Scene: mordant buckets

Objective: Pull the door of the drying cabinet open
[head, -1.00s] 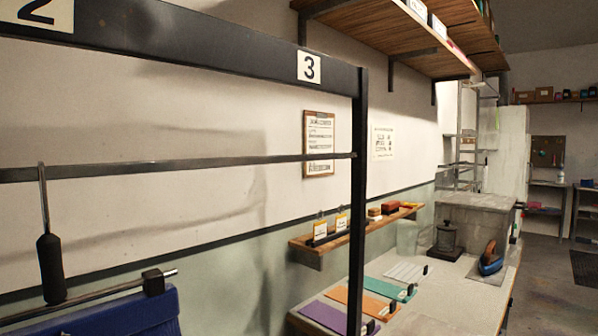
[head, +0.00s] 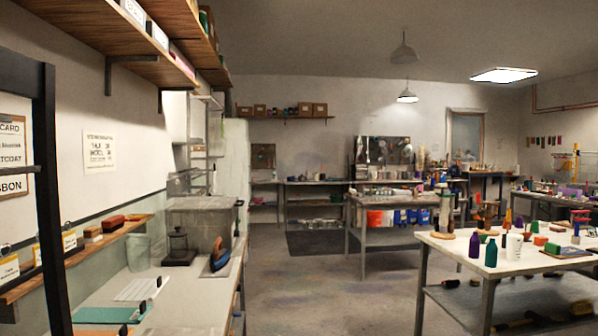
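A tall pale cabinet-like unit (head: 235,172) stands past the far end of the left counter in the head view. I cannot tell for sure whether it is the drying cabinet. No door handle can be made out on it, and its lower part is partly hidden by the counter and the grey box on it. Neither of my grippers is in view.
The left counter (head: 190,300) holds a grey box (head: 200,218), a dark press-like item (head: 179,246) and a blue iron (head: 219,254). A white table (head: 510,258) with bottles stands at right. Open floor (head: 330,290) lies between. A dark frame post (head: 48,200) is at left.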

